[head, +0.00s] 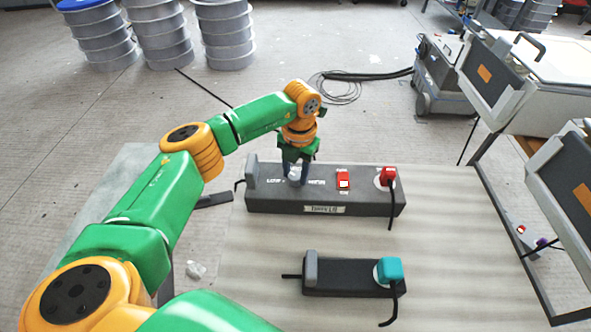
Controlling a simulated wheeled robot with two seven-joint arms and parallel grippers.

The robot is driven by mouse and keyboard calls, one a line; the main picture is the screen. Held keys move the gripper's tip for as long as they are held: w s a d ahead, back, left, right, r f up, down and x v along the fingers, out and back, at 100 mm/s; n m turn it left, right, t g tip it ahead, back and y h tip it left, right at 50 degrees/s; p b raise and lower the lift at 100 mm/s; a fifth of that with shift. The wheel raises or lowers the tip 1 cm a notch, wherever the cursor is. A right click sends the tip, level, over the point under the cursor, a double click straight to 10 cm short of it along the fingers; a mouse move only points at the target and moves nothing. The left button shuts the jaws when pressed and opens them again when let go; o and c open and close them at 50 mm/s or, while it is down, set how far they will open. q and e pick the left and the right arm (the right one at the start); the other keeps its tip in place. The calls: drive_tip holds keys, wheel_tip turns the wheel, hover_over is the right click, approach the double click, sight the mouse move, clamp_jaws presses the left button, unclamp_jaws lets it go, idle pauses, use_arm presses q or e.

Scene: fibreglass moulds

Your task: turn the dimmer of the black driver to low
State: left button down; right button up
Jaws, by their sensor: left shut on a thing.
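The black driver (352,203) is a long dark box on the table, with white lettering, a small label on its front and a red rocker switch (343,180). A red plug (388,177) with a black cable sits at its right end. My left gripper (297,167) points down at the left part of its top face and is shut on the pale dimmer knob (295,178). The fingers hide most of the knob, so its setting cannot be read. My right gripper is not in view.
A smaller dark box (345,287) with a teal plug (389,270) lies nearer on the pale table (450,240). The table is bare to the right of the driver. Grey cases (565,175) stand at the right edge. Stacked drums (160,35) stand on the floor behind.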

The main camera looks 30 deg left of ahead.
sight(297, 175)
use_arm(q)
drive_tip(key=n+p, duration=0.1)
drive_tip(key=n, duration=0.3)
drive_tip(key=shift+n+p, duration=0.3)
drive_tip(key=shift+n, duration=1.3)
drive_tip(key=shift+c, duration=2.2)
unclamp_jaws()
drive_tip(key=r, duration=0.7)
drive_tip(key=shift+w+d+b, duration=0.15)
drive_tip(key=shift+d+b, duration=0.05)
drive_tip(key=shift+b, duration=0.2)
